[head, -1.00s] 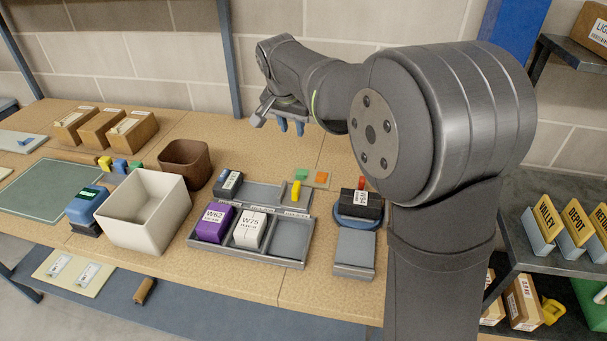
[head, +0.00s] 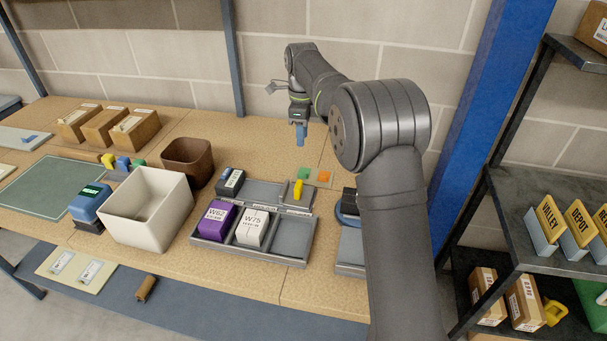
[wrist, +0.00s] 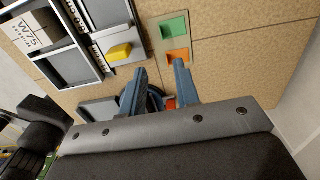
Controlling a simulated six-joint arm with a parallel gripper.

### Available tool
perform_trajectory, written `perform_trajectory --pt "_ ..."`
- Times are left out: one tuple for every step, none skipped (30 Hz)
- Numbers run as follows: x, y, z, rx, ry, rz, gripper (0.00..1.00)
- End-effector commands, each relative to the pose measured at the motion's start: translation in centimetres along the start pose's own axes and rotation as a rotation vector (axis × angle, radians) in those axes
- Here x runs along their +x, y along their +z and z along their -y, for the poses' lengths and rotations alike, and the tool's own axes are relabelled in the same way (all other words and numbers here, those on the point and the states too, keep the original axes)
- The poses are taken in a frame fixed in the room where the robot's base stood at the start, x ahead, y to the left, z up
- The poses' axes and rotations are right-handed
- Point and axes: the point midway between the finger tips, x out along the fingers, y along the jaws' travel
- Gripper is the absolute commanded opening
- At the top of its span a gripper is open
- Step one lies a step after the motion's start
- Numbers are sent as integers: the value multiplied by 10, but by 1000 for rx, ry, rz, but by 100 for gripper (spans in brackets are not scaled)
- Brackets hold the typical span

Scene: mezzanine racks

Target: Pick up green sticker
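The green sticker (head: 304,173) is a small flat square on a pale backing card behind the divided tray. It also shows near the top of the wrist view (wrist: 174,28), beside an orange square. My gripper (head: 299,142) hangs above the back of the table, higher than the card. In the wrist view my gripper's two blue fingers (wrist: 160,80) stand apart with nothing between them. Their tips point toward the orange sticker (wrist: 178,57), with the green one beyond it. The gripper is not touching the card.
A yellow block (head: 298,189) sits in the divided tray (head: 290,245), near a purple W62 box (head: 215,222) and a white W75 box (head: 252,228). A cream bin (head: 150,215) and a brown pot (head: 187,160) stand left. A blue post (head: 490,110) rises at right.

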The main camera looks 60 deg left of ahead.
Motion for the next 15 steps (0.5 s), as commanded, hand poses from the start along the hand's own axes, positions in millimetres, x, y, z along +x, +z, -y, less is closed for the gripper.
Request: perform_trajectory --pt "13 0 -1 0 4 -2 29" --pt "19 0 -1 -1 4 -2 29" --pt "28 0 -1 -1 3 -2 29" --pt "34 0 -1 -1 3 -2 29" --pt "41 0 -1 -1 3 -2 29" --pt "49 0 -1 -1 3 -2 29" --pt "55 0 0 -1 2 -2 29" --pt "61 0 0 -2 2 -2 29" --pt "67 0 -1 -2 3 -2 29" --pt "71 0 0 -2 1 -1 29" --pt "74 0 0 -2 0 -1 29" --pt "78 0 0 -2 0 -1 29" --pt "80 0 0 -2 0 -1 29" --pt "82 0 0 -2 -1 0 29" --pt "83 0 0 -2 -1 0 29"
